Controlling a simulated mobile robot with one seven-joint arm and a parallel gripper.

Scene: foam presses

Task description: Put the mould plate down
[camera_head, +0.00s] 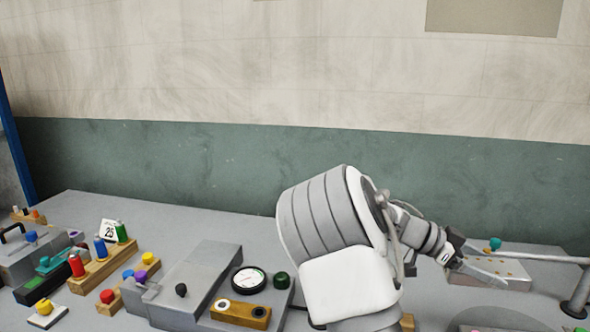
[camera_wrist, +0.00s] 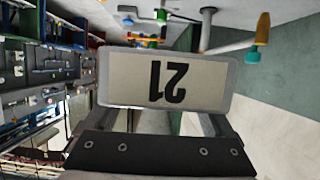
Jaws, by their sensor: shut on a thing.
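My gripper (camera_wrist: 165,118) is shut on a pale rectangular plate (camera_wrist: 208,80), taken here as the mould plate. In the wrist view its face fills the middle, with a dark number 21 upside down and a grey rim. In the head view my gripper (camera_head: 458,264) is at the right, over the far right part of the bench. A thin grey shape at its jaws looks like the plate nearly edge-on. The jaws' exact contact with the plate is partly hidden.
A low block with small brass dots (camera_head: 511,268) lies by my gripper, near a teal knob (camera_head: 493,243) and a horizontal grey bar (camera_head: 545,258) on a post. Left are a wooden rack of coloured bottles (camera_head: 95,268), a round gauge (camera_head: 248,281) and a wooden block (camera_head: 240,314).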

